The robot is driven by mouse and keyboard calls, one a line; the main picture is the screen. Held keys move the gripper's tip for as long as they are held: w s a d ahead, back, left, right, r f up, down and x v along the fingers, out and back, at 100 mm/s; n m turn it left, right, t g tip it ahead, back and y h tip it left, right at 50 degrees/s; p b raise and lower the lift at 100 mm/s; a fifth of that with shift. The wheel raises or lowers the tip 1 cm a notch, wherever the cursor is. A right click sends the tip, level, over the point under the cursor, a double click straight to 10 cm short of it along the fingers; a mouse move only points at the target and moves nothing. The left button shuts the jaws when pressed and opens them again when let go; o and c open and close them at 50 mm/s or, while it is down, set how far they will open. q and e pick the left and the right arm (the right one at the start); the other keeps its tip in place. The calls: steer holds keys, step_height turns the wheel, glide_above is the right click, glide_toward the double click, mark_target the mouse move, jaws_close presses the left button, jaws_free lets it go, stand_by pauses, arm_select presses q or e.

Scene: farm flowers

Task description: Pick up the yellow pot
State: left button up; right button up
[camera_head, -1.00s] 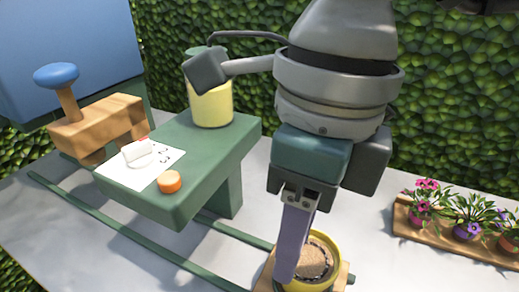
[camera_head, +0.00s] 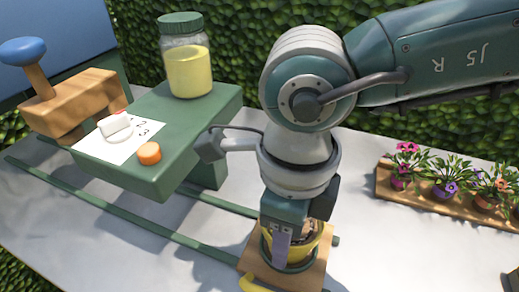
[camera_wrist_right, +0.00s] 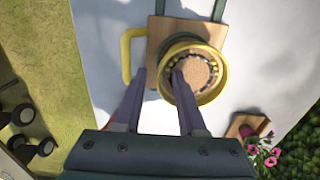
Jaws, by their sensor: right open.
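The yellow pot (camera_head: 318,243) stands on a small wooden board (camera_head: 252,262) and is partly hidden by my right gripper (camera_head: 288,250). In the right wrist view the pot (camera_wrist_right: 208,96) shows a round yellow rim and brown contents. My right gripper (camera_wrist_right: 159,76) is open over its near left side. One fingertip overlaps the inside of the rim and the other lies outside, left of it. I cannot tell whether either touches the pot. My left gripper is not in view.
A yellow curved handle (camera_wrist_right: 127,55) is beside the board. A green bench (camera_head: 190,125) bears a yellow-filled jar (camera_head: 188,70), a paper and an orange knob (camera_head: 149,153). Green rails (camera_head: 110,215) run across the pale table. Potted flowers (camera_head: 445,190) stand on a wooden tray at right.

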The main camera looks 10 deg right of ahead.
jaws_close()
stand_by(1.4)
